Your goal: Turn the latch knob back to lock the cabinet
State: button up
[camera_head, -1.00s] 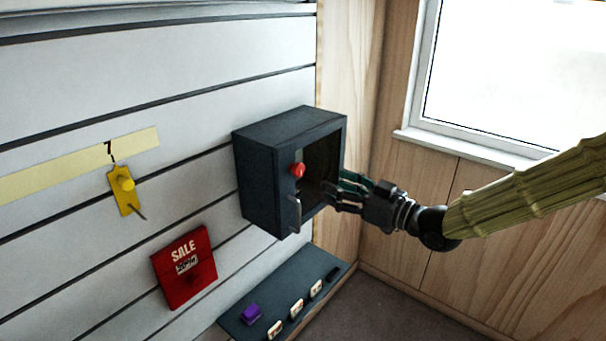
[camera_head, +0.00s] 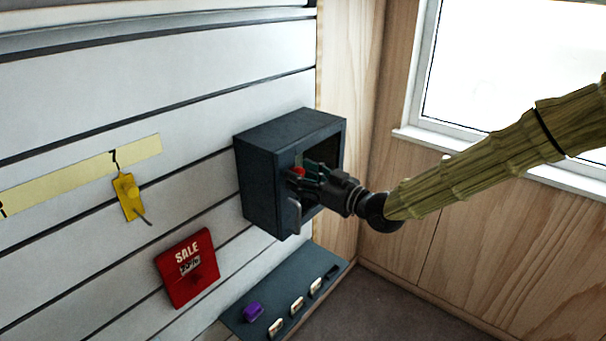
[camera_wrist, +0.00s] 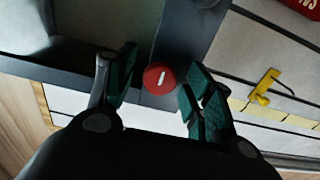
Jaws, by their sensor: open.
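The dark grey cabinet (camera_head: 262,190) is mounted on the slatted wall, with a dark glazed or open area on its right part. The red round latch knob (camera_wrist: 159,78) is on its front; a white line on the knob runs nearly upright in the wrist view, slightly tilted. In the head view the knob (camera_head: 299,171) is partly hidden by my fingers. My gripper (camera_wrist: 160,88) is open, its green-padded fingers on either side of the knob; I cannot tell whether they touch it. It also shows at the cabinet front in the head view (camera_head: 302,175).
A pale handle (camera_head: 294,216) sticks out below the knob. A dark shelf (camera_head: 290,290) with a purple item (camera_head: 253,312) and several small pale tags lies below. A red SALE sign (camera_head: 187,268) and yellow tag (camera_head: 129,197) are on the wall to the left.

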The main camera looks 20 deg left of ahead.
jog(key=c, duration=1)
jog(key=shift+m, duration=0.4)
jog(key=m, duration=0.3)
jog(key=shift+m+b, duration=0.35)
jog(key=shift+m, duration=0.05)
jog(key=m, duration=0.4)
jog(key=shift+m, duration=0.3)
jog(key=m+b, duration=0.1)
jog(key=m, duration=0.3)
jog(key=m+b, duration=0.2)
jog(key=m, duration=0.2)
jog(key=shift+m, duration=0.3)
jog(key=shift+r, duration=0.1)
